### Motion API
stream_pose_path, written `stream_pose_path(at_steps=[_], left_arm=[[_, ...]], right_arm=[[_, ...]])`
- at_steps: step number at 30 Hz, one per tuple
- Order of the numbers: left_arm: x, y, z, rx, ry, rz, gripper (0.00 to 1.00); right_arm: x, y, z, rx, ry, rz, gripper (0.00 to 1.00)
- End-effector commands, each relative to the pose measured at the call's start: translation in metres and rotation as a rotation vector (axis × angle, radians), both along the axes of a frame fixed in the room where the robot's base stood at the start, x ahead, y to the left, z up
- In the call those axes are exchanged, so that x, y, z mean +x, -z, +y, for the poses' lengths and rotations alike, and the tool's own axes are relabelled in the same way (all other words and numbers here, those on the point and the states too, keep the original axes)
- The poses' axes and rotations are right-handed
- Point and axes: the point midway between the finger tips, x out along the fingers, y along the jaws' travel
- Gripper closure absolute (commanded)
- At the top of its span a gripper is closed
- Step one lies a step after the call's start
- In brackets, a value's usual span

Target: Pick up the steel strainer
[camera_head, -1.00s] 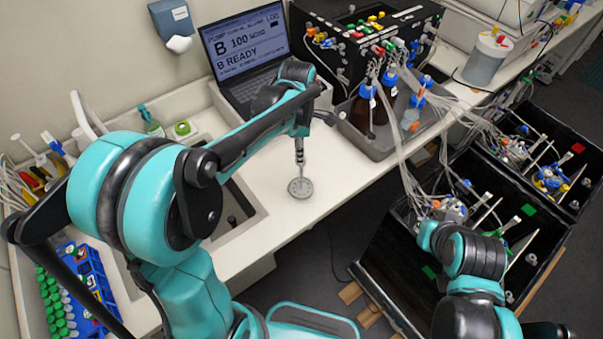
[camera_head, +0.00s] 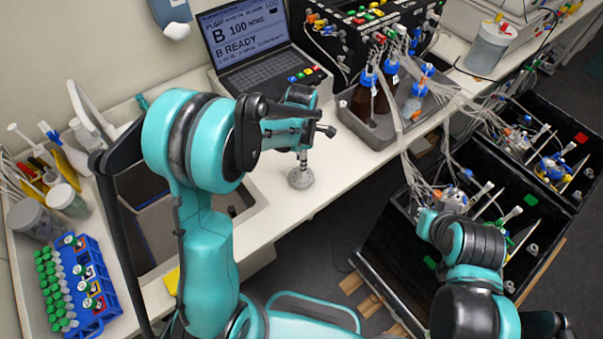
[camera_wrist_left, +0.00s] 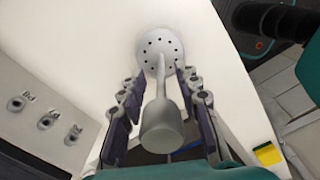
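The steel strainer (camera_head: 301,179) stands on the white counter in the head view, a round grey disc with an upright stem. In the left wrist view, its pierced disc (camera_wrist_left: 160,47) lies beyond the fingertips, and the stem ends in a thick cylindrical knob (camera_wrist_left: 161,128) near the camera. My left gripper (camera_head: 303,147) is over the strainer, pointing down. In the left wrist view, the left gripper (camera_wrist_left: 159,76) is open, its fingers on either side of the stem with gaps showing. My right arm shows at the lower right, but its gripper does not show.
A sink (camera_head: 235,207) lies left of the strainer. A laptop (camera_head: 250,55) stands behind it, and a grey tray (camera_head: 372,134) with bottles is to the right. A blue rack (camera_head: 97,270) holds tubes at the lower left. The counter's front edge is close to the strainer.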

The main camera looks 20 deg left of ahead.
Motion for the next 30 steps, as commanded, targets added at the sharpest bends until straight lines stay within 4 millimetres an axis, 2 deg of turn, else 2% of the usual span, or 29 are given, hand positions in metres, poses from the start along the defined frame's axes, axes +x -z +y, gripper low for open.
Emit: stream_pose_path(at_steps=[7, 8, 11, 12, 24, 30], left_arm=[[0.000, 0.003, 0.000, 0.000, 0.000, 0.000, 0.67], [0.000, 0.003, 0.000, 0.000, 0.000, 0.000, 0.70], [0.000, 0.003, 0.000, 0.000, 0.000, 0.000, 0.96], [0.000, 0.003, 0.000, 0.000, 0.000, 0.000, 1.00], [0.000, 0.001, 0.000, 0.000, 0.000, 0.000, 1.00], [0.000, -0.015, 0.000, 0.000, 0.000, 0.000, 1.00]], right_arm=[[0.000, 0.000, 0.000, 0.000, 0.000, 0.000, 1.00], [0.000, 0.000, 0.000, 0.000, 0.000, 0.000, 1.00], [0.000, 0.000, 0.000, 0.000, 0.000, 0.000, 1.00], [0.000, 0.000, 0.000, 0.000, 0.000, 0.000, 1.00], [0.000, 0.000, 0.000, 0.000, 0.000, 0.000, 1.00], [0.000, -0.004, 0.000, 0.000, 0.000, 0.000, 1.00]])
